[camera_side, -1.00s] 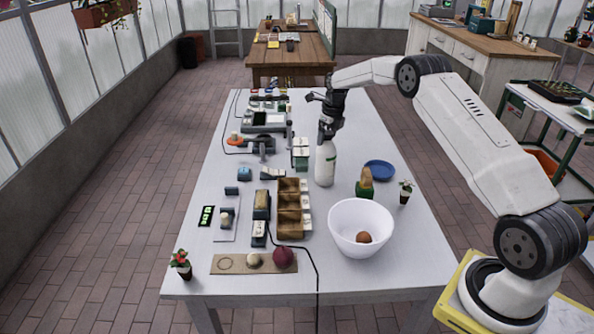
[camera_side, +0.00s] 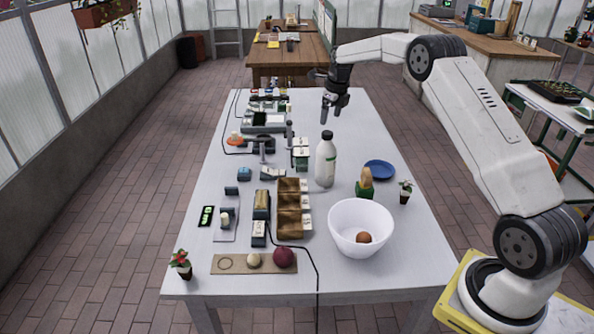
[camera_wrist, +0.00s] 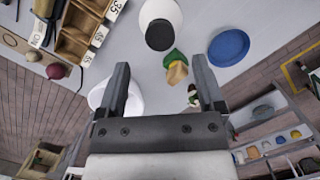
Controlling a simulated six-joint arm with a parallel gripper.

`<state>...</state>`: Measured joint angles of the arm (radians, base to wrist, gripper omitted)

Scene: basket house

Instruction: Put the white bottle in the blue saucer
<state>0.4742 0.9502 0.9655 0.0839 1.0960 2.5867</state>
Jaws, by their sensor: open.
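The white bottle (camera_side: 325,163) with a dark cap stands upright on the table. In the wrist view the bottle (camera_wrist: 170,14) shows from above at the top, its dark cap towards me. The blue saucer (camera_side: 379,170) lies empty on the table to the right of the bottle; it also shows in the wrist view (camera_wrist: 229,47). My gripper (camera_side: 332,115) is open and empty, above and behind the bottle in the side view, apart from it. In the wrist view both fingers (camera_wrist: 160,88) are spread with nothing between them.
A wooden bin rack (camera_side: 290,223) and several devices fill the table's left. Bare table lies behind the saucer.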

